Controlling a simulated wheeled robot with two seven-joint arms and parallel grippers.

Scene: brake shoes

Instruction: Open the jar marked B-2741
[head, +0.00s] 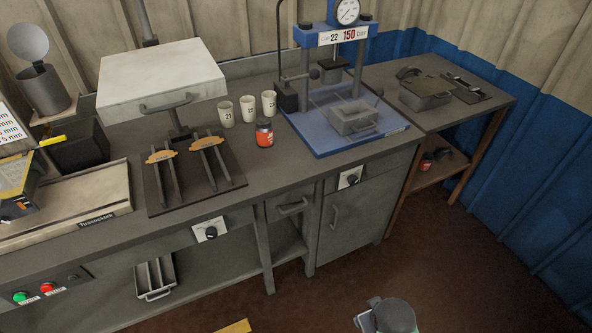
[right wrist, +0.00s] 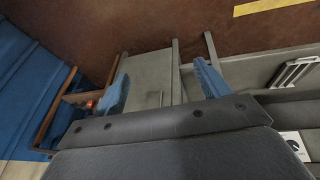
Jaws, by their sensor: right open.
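A red-orange jar with a dark lid (head: 264,133) stands upright on the bench, just left of the blue press base. Its marking is too small to read. Another red jar with a dark lid (head: 426,162) is on the lower shelf of the right side table, with a dark item beside it; a red spot there also shows in the right wrist view (right wrist: 90,104). My right gripper (right wrist: 162,72) is open and empty, its two blue fingers wide apart, away from both jars. My left gripper is not in view.
Several pale numbered cups (head: 248,109) stand behind the bench jar. A blue press (head: 348,128) with a gauge and a metal box is to its right. A dark plate with brake shoes (head: 190,170) lies to its left. The bench front beside the jar is clear.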

